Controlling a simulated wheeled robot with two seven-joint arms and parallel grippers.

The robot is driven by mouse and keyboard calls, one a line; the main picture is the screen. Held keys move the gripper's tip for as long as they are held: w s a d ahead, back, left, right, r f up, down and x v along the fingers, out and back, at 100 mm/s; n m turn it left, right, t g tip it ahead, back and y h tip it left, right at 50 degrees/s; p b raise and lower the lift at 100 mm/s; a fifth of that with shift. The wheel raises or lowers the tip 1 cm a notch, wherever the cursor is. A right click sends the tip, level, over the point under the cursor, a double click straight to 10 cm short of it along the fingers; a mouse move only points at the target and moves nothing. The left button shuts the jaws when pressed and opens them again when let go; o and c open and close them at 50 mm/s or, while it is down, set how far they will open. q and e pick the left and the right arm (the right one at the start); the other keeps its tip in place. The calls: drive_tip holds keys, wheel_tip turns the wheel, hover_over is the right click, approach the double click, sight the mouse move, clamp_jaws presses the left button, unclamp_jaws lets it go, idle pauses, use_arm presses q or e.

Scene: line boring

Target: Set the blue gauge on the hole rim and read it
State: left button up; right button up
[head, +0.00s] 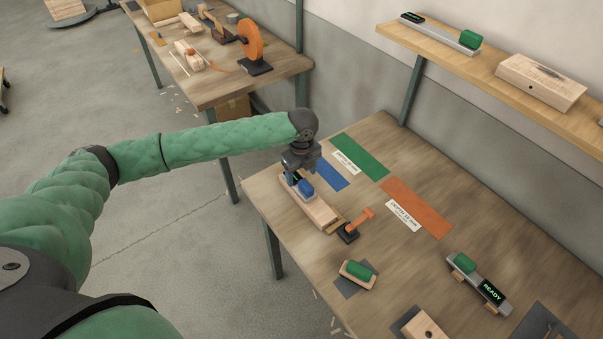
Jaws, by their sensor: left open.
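The blue gauge (306,188) is at the far left of the workbench, on or just above a pale wooden beam (318,212). Its blue grip shows, with a dark part beside it. My left gripper (299,180) points down right over the gauge, with its fingers open around or close to the blue grip. The gripper's body hides part of the gauge, and I cannot tell whether the fingers touch it. The hole rim under the gauge is hidden, and no reading can be made out. My right gripper is out of view.
An orange clamp (358,220) stands at the beam's near end. Blue, green (360,156) and orange (416,207) mats lie behind. A green-gripped gauge showing READY (490,291), a green-topped block (357,274) and a holed block (425,328) lie nearer. A shelf (480,62) overhangs the right.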

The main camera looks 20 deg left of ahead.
use_arm(q)
wheel_tip(320, 180, up, 2)
drive_tip(key=shift+p, duration=0.65)
drive_tip(key=shift+r+p, duration=0.75)
drive_tip(key=shift+r, duration=0.35)
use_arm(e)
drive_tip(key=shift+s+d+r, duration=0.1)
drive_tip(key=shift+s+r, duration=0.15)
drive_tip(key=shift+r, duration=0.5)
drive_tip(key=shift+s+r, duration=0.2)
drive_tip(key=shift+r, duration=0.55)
